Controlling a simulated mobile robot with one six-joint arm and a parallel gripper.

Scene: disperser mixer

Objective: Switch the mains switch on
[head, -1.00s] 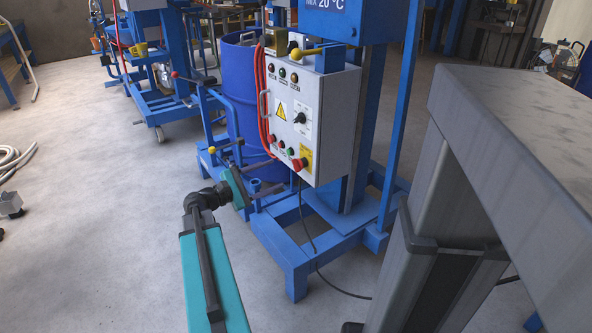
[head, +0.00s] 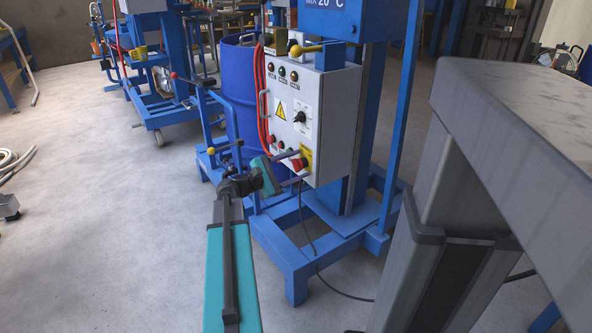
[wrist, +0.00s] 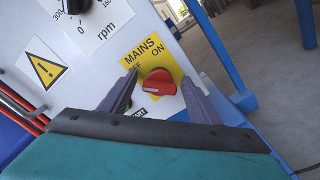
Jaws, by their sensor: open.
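The mains switch is a red rotary knob (wrist: 159,83) on a yellow plate (wrist: 141,50) marked MAINS, OFF and ON. In the wrist view it sits between the two fingertips of my open gripper (wrist: 160,84). Whether the fingers touch the knob I cannot tell. In the head view the red knob (head: 299,164) is at the lower right of the control box's front face. My gripper (head: 285,168) reaches up to it from the lower left.
The control box (head: 335,110) carries a black speed dial (head: 300,117), several lamps and buttons, and a warning triangle. Red cables and a handle run along its left edge. A blue drum (head: 240,80) and blue frame stand around it. A grey table (head: 520,110) is at right.

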